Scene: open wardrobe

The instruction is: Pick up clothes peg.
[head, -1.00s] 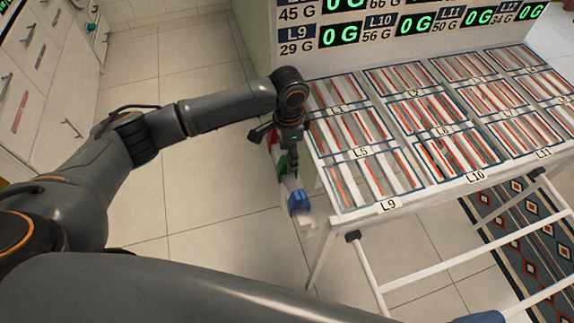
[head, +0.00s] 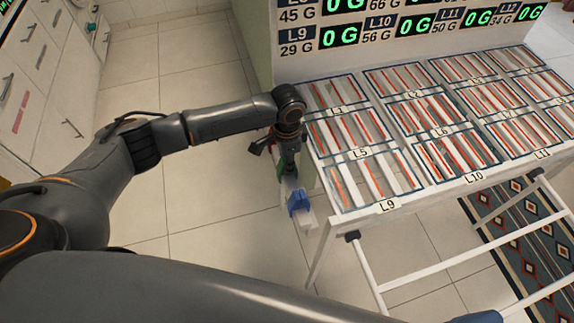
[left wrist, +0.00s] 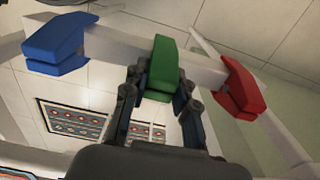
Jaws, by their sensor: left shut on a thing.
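A green clothes peg (left wrist: 162,62) is clipped on a white bar (left wrist: 112,44). A blue peg (left wrist: 56,46) is clipped to the left of it and a red peg (left wrist: 241,88) to the right in the left wrist view. My left gripper (left wrist: 158,92) is shut on the green peg, with a finger on each side of its lower part. In the head view the left gripper (head: 288,165) points down at the bar, and the blue peg (head: 299,202) shows nearer to me. The green peg is mostly hidden there and the red peg is hidden. My right gripper is not in view.
A white rack (head: 372,207) with labelled slatted compartments stands right beside the gripper. A panel with green readouts (head: 400,28) rises behind it. White drawers (head: 38,75) stand at the far left. The tiled floor (head: 205,185) is clear. A patterned rug (head: 540,240) lies at the right.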

